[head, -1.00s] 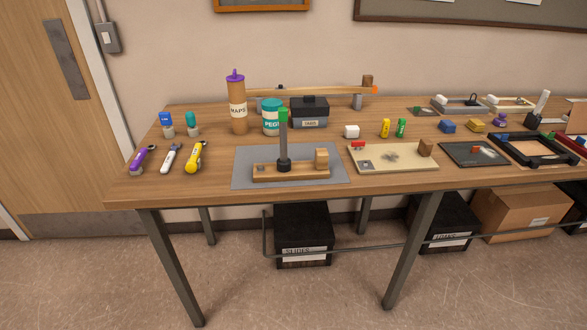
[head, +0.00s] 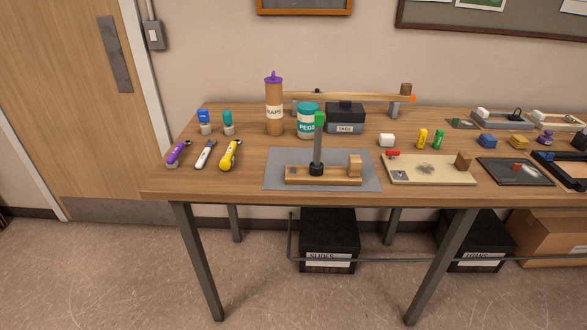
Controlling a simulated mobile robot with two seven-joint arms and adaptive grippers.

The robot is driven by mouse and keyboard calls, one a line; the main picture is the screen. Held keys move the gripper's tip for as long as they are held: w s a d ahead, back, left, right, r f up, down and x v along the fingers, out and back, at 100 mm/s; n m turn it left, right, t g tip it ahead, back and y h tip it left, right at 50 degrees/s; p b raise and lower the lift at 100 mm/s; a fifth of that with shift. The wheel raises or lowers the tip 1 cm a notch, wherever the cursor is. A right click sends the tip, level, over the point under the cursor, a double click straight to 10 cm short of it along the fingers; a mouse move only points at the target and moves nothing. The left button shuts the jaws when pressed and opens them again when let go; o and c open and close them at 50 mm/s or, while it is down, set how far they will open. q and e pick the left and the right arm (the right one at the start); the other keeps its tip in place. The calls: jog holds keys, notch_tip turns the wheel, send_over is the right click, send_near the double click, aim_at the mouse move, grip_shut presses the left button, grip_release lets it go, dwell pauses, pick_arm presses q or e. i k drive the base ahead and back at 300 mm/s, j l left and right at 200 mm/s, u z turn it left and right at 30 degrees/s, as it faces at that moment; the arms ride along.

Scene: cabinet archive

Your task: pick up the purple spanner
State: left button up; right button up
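The purple spanner (head: 178,153) lies at the left end of the wooden table (head: 230,188), near its front left corner. It is tilted, with its dark head toward the back right and its near end on a small grey support. A white spanner (head: 205,154) and a yellow tool (head: 230,155) lie just to its right in a row. Neither of my grippers is in the head view. Nothing covers the purple spanner.
Blue-topped (head: 204,121) and teal-topped (head: 228,123) pieces stand behind the spanners. A tall MAPS tube (head: 274,105) and a PEGS jar (head: 308,121) stand further right. A grey mat (head: 275,172) holds a wooden block with an upright post. Floor left of the table is clear.

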aim_at(171, 158)
jog(key=z, duration=0.3)
jog(key=i+j+z, duration=0.1)
jog(key=j+z, duration=0.95)
jog(key=j, duration=0.75)
jog(key=k+j, duration=0.1)
jog(key=j, duration=0.4)
jog(key=k+j, duration=0.1)
jog(key=j, duration=0.4)
jog(key=i+z, duration=0.05)
